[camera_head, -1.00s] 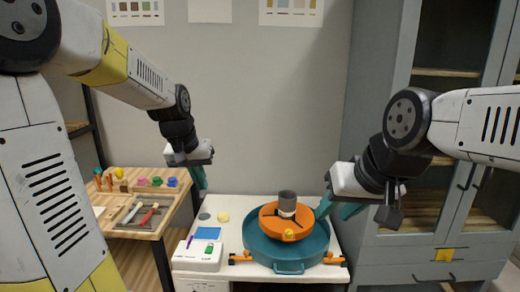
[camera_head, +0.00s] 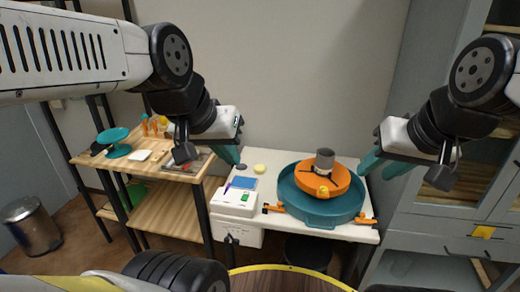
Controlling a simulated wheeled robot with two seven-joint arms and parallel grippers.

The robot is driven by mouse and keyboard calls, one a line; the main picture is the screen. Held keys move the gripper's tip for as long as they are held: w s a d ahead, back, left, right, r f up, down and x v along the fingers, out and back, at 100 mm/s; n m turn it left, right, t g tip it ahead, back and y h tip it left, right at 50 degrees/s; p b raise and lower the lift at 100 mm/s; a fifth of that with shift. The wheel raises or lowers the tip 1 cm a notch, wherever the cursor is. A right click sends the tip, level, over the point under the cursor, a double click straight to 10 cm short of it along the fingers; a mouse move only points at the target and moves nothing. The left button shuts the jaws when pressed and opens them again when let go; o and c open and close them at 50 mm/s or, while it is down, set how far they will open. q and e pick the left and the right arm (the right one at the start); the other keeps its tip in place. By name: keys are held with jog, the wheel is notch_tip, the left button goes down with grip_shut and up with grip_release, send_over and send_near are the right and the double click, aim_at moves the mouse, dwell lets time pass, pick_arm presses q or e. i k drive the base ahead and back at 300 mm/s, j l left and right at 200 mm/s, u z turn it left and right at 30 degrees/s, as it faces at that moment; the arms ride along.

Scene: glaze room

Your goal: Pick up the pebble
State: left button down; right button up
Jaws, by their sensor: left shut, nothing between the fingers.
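A small dark grey, rounded thing, which looks like the pebble (camera_head: 241,167), lies on the white table (camera_head: 262,156) at its back left, beside a pale yellow round piece. My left gripper (camera_head: 231,161) is shut and empty, with its teal fingertips just left of and above the grey thing in the picture. I cannot tell whether they touch it. My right gripper (camera_head: 376,172) hangs beside the table's right edge, its teal fingers apart and empty.
A teal basin (camera_head: 318,208) with an orange wheel and a grey cup fills the table's right half. A white box (camera_head: 236,203) and a blue pad (camera_head: 243,183) are at the left. A wooden bench (camera_head: 180,172) stands further left, a grey cabinet (camera_head: 440,205) at right.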

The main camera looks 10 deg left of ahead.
aim_at(242, 167)
jog(key=i+j+z, duration=0.35)
jog(key=j, duration=0.3)
jog(key=i+j+z, duration=0.2)
jog(key=j, duration=0.15)
jog(key=j+z, duration=0.2)
jog(key=j, duration=0.15)
jog(key=j+z, duration=0.15)
jog(key=j, duration=0.25)
jog(key=i, duration=0.05)
